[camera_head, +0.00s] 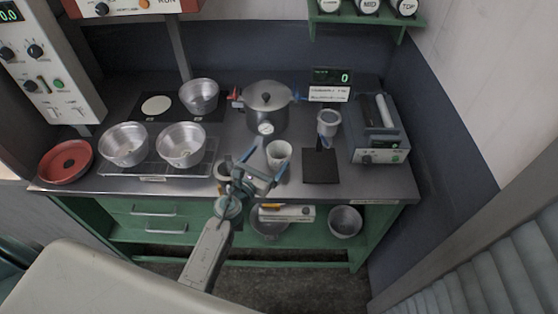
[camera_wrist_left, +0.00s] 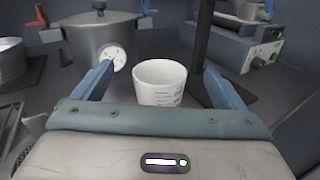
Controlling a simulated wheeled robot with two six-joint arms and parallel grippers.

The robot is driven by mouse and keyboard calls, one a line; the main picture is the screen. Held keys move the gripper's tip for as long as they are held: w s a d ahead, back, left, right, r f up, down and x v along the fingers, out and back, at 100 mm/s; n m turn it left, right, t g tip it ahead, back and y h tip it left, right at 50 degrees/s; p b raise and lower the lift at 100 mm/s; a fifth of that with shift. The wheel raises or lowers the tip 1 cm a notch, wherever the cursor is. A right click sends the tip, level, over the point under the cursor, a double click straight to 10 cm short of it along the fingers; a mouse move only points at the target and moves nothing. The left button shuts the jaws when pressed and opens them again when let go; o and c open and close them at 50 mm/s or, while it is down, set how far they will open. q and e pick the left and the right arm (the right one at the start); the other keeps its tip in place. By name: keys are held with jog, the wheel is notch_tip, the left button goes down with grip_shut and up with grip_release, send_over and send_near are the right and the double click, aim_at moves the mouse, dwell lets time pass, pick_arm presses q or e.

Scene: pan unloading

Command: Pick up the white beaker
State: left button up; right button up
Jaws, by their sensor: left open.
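The white beaker (camera_head: 279,151) stands upright near the front of the metal bench, left of a dark square plate. In the left wrist view the beaker (camera_wrist_left: 160,84) shows its open top and faint graduation marks. My left gripper (camera_head: 266,160) is open, with its blue fingers pointing toward the beaker. In the left wrist view the beaker appears between the two fingers (camera_wrist_left: 158,72), which lie to either side of it. I cannot tell whether either finger touches it. My right gripper is not in view.
A lidded pot (camera_head: 268,103) with a gauge stands behind the beaker. A stand with a dark plate (camera_head: 321,168) and a grey device (camera_head: 379,140) are to the right. Metal pans (camera_head: 181,146) and a red dish (camera_head: 66,162) are left. A small container beside my arm is partly hidden.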

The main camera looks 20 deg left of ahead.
aim_at(273, 163)
pick_arm(q)
notch_tip(273, 163, down, 6)
jog(key=b, duration=0.4)
jog(key=shift+r, duration=0.15)
jog(key=shift+p+x, duration=0.35)
jog(key=shift+x, duration=0.5)
jog(key=shift+w+r, duration=0.1)
jog(key=shift+w, duration=0.45)
jog(key=x, duration=0.4)
jog(key=shift+w+d, duration=0.1)
jog(key=shift+d, duration=0.05)
jog(key=shift+w, duration=0.35)
jog(key=shift+s, duration=0.15)
jog(key=c, duration=1.1)
